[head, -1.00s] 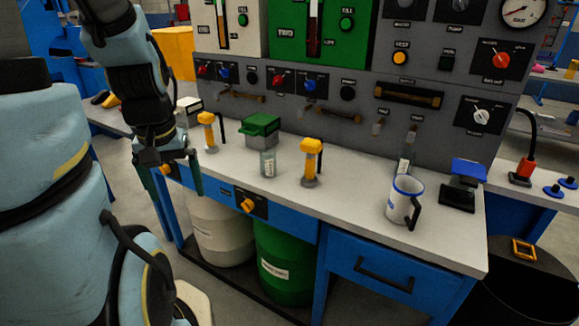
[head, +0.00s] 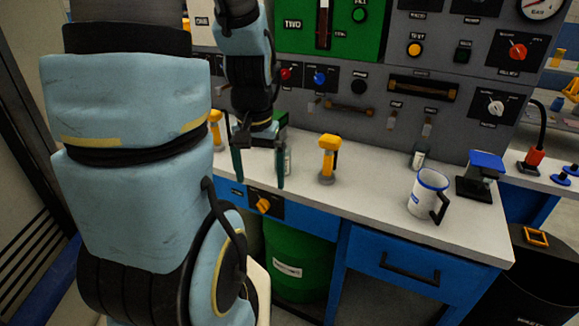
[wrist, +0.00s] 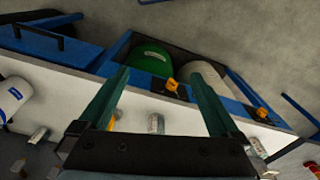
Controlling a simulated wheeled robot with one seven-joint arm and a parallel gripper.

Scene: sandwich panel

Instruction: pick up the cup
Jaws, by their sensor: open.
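The cup (head: 428,193) is white with a blue rim and a dark handle. It stands upright on the right part of the white worktop (head: 380,205), handle toward the front right. It also shows at the left edge of the wrist view (wrist: 14,94), partly cut off. My gripper (head: 258,180) is open and empty near the front edge of the worktop, well left of the cup. Its two green fingers stand wide apart in the wrist view (wrist: 160,88), with nothing between them.
A yellow-topped dispenser (head: 327,158) stands between my gripper and the cup. The grey control panel (head: 370,115) rises behind.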

